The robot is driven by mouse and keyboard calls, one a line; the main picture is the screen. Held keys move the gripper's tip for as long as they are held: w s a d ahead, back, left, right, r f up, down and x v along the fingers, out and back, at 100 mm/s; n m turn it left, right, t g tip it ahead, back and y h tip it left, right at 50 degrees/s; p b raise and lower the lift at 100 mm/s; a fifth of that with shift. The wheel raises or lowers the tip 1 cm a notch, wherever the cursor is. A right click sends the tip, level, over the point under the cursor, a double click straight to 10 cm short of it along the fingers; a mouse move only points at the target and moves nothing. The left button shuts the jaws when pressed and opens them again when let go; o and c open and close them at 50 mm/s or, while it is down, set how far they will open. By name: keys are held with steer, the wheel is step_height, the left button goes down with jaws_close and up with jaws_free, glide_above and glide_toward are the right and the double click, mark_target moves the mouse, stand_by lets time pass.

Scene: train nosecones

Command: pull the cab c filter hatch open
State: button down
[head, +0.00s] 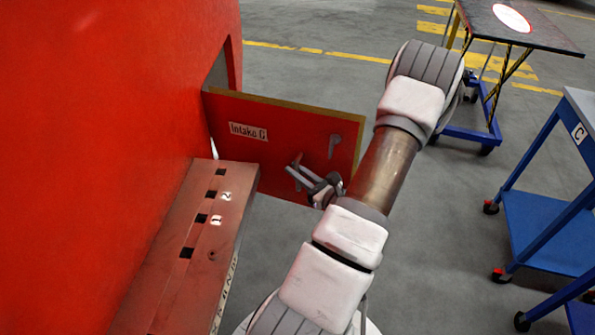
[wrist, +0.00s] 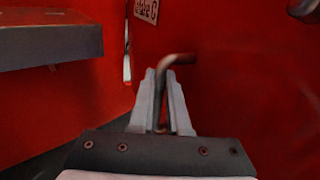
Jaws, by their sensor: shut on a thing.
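The hatch (head: 280,120) is a red panel labelled "Intake C" on the side of the red nosecone. It stands swung out from the dark opening, with a tan edge along its top and right. In the wrist view, the hatch's red face (wrist: 235,90) fills the right side. My gripper (head: 293,170) is at the lower middle of the hatch face. In the wrist view, my gripper (wrist: 162,78) is shut on a bent, hook-shaped handle (wrist: 180,59). The handle's lower part is between the fingers. A grey lever-like shape (head: 333,145) shows on the hatch, right of my gripper.
A reddish ledge (head: 205,240) with square holes and numbers runs along the nosecone below the hatch. A blue cart (head: 550,230) marked C stands at right. A dark-topped table (head: 515,30) is at the back right. Grey floor (head: 300,75) beyond the hatch is clear.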

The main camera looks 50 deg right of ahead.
steer(key=shift+a, duration=0.45)
steer(key=c, duration=0.9)
jaws_free()
steer(key=shift+s, duration=0.1)
steer(key=v, duration=1.7)
steer(key=shift+s+r, duration=0.1)
steer(key=shift+s, duration=0.1)
